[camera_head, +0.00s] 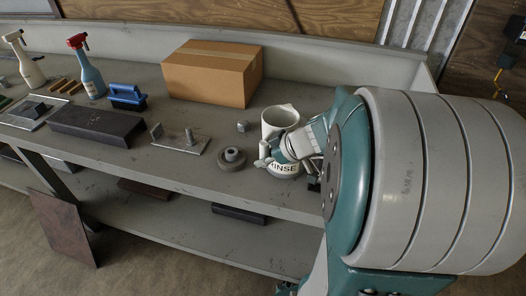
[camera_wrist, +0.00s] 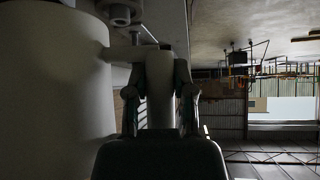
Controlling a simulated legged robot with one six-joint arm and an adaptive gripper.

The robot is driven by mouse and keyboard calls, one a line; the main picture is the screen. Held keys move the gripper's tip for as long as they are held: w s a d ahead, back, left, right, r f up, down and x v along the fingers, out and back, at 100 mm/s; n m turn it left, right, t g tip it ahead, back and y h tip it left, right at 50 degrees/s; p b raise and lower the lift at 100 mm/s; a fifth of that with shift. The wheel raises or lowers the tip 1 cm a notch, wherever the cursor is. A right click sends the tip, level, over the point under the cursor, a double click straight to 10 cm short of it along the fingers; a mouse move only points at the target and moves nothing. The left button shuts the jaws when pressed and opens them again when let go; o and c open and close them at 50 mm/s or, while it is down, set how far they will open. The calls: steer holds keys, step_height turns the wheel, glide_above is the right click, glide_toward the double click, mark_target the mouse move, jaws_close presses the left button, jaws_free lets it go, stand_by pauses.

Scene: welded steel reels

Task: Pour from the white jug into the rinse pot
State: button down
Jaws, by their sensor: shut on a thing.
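The white jug (camera_head: 279,118) is at the right part of the bench in the head view and looks about upright. It fills the left of the wrist view (camera_wrist: 50,95), and its handle (camera_wrist: 160,75) runs between my two fingers. My gripper (camera_wrist: 160,100) is shut on this handle; in the head view my gripper (camera_head: 266,154) is in front of the jug and hides its lower part. The rinse pot (camera_head: 284,169), with RINSE lettering, is just below the jug in the picture, partly covered by my wrist. I cannot tell whether the jug touches the bench or pot.
A grey flanged part (camera_head: 231,159) and a small metal piece (camera_head: 243,126) stand left of the jug. The bench has a raised back wall (camera_head: 300,58).

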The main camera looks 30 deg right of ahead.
mark_target(265, 149)
steer(key=shift+r, duration=1.5)
